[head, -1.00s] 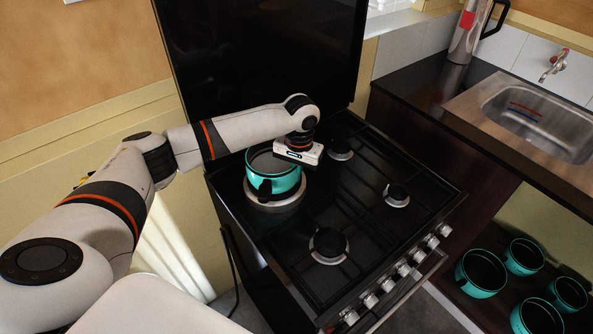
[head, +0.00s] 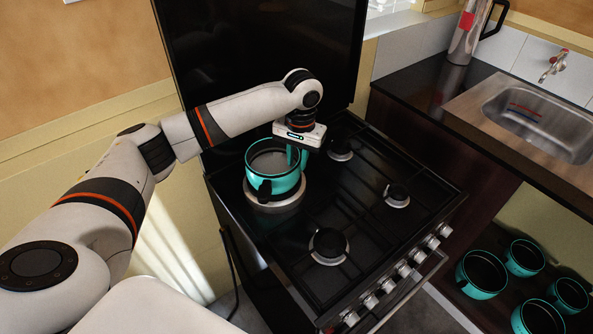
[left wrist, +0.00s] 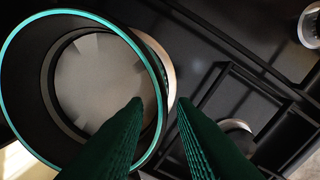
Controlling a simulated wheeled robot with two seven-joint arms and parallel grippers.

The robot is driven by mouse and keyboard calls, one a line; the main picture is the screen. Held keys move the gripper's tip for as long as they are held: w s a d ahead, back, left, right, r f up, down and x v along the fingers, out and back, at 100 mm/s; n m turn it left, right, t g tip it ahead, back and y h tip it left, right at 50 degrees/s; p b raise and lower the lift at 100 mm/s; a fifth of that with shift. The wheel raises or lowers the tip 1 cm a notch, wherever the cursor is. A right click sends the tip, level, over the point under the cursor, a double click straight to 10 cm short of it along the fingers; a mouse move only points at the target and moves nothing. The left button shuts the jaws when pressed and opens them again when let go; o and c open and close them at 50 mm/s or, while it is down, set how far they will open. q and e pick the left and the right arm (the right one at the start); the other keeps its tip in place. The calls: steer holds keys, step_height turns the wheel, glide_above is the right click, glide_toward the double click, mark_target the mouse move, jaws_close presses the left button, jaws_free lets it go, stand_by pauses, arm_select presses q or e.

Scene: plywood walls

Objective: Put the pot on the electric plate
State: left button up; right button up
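The teal pot (head: 272,187) stands upright on the round pale electric plate (head: 277,206) at the stove's left rear. A dark handle or fitting shows on its front. In the left wrist view the pot's rim (left wrist: 163,78) curves down the left half, and a strip of the plate (left wrist: 162,58) shows beyond its right side. My left gripper (head: 296,158) is above the pot's right rim, pointing down. Its green fingers (left wrist: 160,101) are apart, and the rim shows between their tips; nothing looks clamped. My right gripper is not in view.
The black stove (head: 355,228) has several other burners with grates. A dark raised panel (head: 260,60) stands behind it. A counter with a sink (head: 535,115) and a flask (head: 470,30) is at the right. Several teal pots (head: 482,275) sit on a low shelf below.

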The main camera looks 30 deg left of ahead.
arm_select(q)
step_height(320, 180, up, 6)
steer(key=shift+d+r, duration=0.2)
steer(key=shift+r, duration=0.05)
stand_by(0.4)
